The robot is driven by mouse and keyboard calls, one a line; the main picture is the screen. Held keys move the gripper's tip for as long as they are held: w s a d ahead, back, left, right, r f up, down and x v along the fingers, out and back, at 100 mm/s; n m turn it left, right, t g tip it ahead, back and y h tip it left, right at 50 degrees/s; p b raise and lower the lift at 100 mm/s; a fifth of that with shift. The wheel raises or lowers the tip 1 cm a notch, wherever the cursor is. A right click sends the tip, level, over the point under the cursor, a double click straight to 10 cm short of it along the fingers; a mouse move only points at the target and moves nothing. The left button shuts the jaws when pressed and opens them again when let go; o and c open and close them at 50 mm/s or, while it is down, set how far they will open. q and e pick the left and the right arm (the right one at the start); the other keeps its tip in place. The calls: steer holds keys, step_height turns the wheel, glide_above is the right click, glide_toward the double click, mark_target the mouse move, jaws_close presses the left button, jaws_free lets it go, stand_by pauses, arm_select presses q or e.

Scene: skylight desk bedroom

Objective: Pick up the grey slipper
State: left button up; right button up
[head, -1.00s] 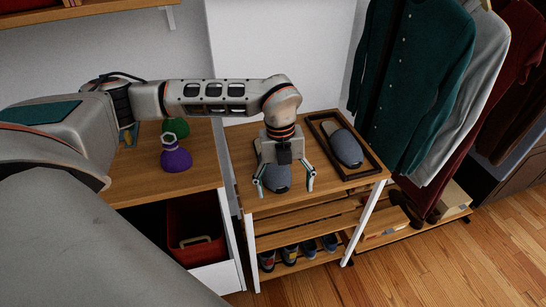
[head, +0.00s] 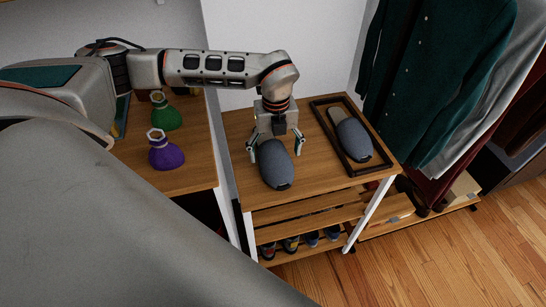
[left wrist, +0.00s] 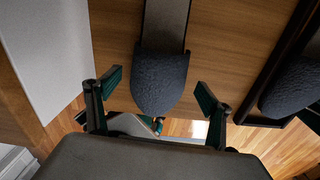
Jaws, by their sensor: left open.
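A grey slipper (head: 277,166) lies on the wooden top of a shoe rack (head: 236,121), its rounded toe toward the front edge. In the left wrist view the slipper (left wrist: 160,78) shows between the open fingers of the left gripper (left wrist: 158,90), with a gap on both sides. A second grey slipper (head: 353,139) lies in a dark-framed tray (head: 375,169) to the right. My right gripper is not in view.
Several shoes (head: 291,244) sit on the rack's lower shelf. Hanging clothes (head: 432,75) are at right. A white wall (head: 285,32) stands behind the rack.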

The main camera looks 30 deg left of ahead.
arm_select(q)
step_height(320, 180, down, 2)
steer(key=shift+f, duration=0.25)
steer(key=shift+a+f, duration=0.1)
steer(key=shift+f, duration=0.2)
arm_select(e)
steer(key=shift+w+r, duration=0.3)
arm_select(q)
steer(key=c, duration=1.3)
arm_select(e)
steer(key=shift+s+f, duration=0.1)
arm_select(q)
steer(key=shift+r, duration=0.4)
step_height(320, 180, up, 19)
steer(key=shift+p, duration=0.4)
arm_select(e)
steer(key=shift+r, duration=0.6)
